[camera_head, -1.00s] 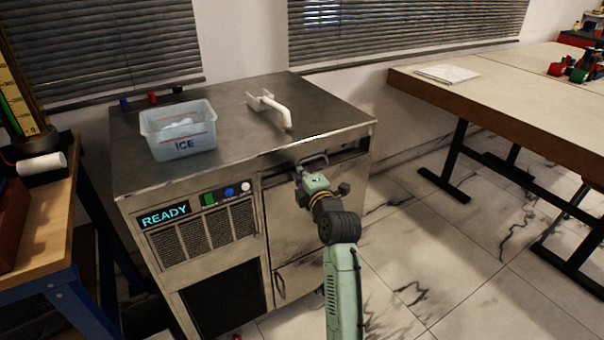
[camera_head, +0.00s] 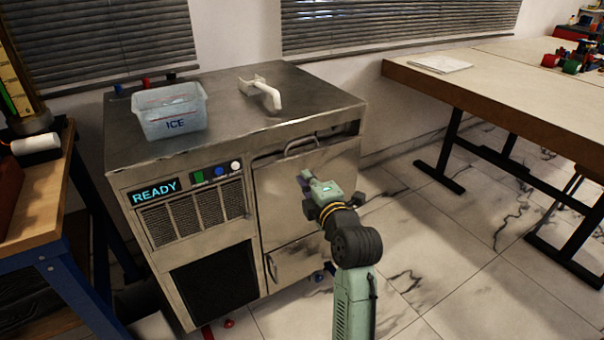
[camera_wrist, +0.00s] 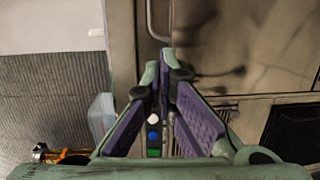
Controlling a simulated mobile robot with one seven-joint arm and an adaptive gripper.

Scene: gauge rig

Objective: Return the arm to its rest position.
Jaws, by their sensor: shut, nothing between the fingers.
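My gripper (camera_head: 305,183) is in front of the steel ice machine (camera_head: 135,168), a little below the looped handle (camera_head: 301,143) of its upper door (camera_head: 290,210). The fingers look empty. In the wrist view, my gripper (camera_wrist: 160,62) shows its purple-padded fingers meeting at the tips. The door handle (camera_wrist: 152,22) shows just beyond the fingertips, apart from them as far as I can tell. The door looks shut in the head view. My green and dark arm reaches up from the bottom of the head view.
An ice bin (camera_head: 170,112) and a white scoop (camera_head: 262,93) lie on the machine's top. The panel (camera_head: 155,192) reads READY. A wooden bench (camera_head: 40,205) stands at left, a long table (camera_head: 500,85) at right. Open tiled floor (camera_head: 450,250) lies between machine and table.

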